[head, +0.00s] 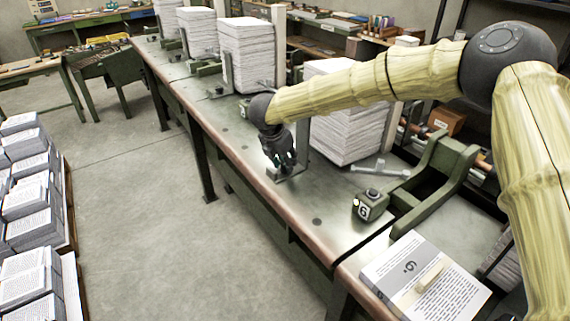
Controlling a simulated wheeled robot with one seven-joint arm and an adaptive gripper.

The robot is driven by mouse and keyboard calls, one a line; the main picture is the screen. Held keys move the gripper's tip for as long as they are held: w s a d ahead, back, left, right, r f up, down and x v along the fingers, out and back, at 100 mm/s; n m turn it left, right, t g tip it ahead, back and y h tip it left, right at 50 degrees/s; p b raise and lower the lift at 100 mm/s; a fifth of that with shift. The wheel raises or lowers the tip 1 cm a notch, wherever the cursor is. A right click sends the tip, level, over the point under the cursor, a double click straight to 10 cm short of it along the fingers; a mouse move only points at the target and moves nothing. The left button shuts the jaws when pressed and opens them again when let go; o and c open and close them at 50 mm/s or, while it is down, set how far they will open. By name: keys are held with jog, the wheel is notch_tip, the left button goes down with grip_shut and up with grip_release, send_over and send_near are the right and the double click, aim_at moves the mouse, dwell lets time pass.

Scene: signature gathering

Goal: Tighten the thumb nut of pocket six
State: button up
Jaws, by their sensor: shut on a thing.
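My gripper (283,166) points down at the small metal plate (298,173) near the front edge of the long bench. Its fingers are shut on the thumb nut there, which they hide almost wholly. An upright post (303,120) rises just behind the plate. The tall paper stack (349,130) of this pocket stands behind and to the right, partly covered by my arm. A small dark green block marked 6 (370,206) sits on the bench to the right. I cannot tell how tight the nut is.
A printed stack marked 6 (415,272) with a pale handle-like tool (430,273) lies at the near right. A green bracket (436,180) stands beside the block. More paper stacks (247,55) line the bench farther back. The bench front edge is clear; the floor (150,190) is open.

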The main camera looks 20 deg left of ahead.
jog(key=shift+a+f+m+g+h+b, duration=0.1)
jog(key=shift+m+g+h+b, duration=0.2)
jog(key=shift+m, duration=0.8)
jog(key=shift+a+m+g+h+b, duration=0.1)
jog(key=shift+m+h+b, duration=0.3)
jog(key=shift+m, duration=0.7)
jog(key=o, duration=1)
jog(key=shift+w, duration=0.1)
jog(key=shift+o, duration=0.2)
jog(key=v, duration=1.2)
jog(key=shift+w+a, duration=0.1)
